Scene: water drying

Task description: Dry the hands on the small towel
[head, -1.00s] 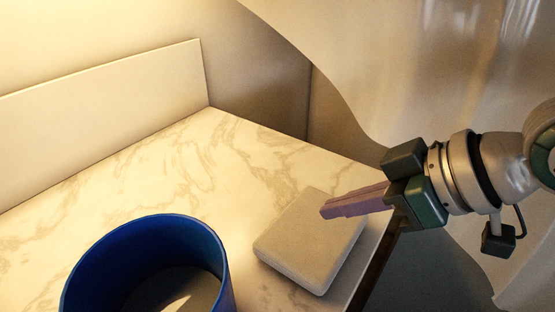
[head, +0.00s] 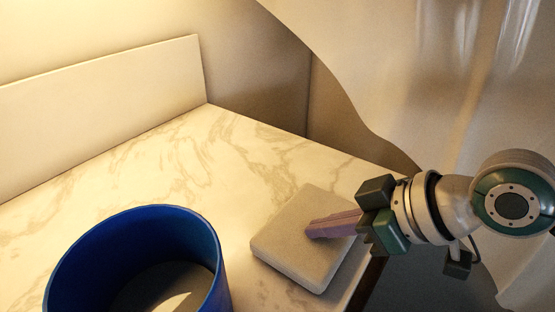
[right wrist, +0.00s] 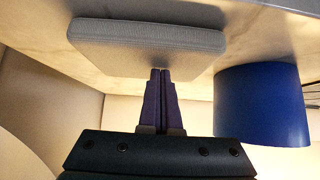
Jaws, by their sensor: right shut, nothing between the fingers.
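The small towel is a folded pale grey-beige square (head: 292,262) on the marble counter near its right edge. It also shows in the right wrist view (right wrist: 145,36), at the upper middle. My right gripper (head: 310,231) comes in from the right with its purple fingers shut and empty. In the head view its fingertips overlap the towel's middle. In the right wrist view the fingertips (right wrist: 161,72) reach the towel's near edge; whether they touch it I cannot tell. My left gripper is not in view.
A blue round container (head: 205,262), open at the top, stands on the counter (head: 150,165) left of the towel. It is also right of the fingers in the right wrist view (right wrist: 262,105). A pale curtain (head: 420,90) hangs behind my right arm. The counter's back is clear.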

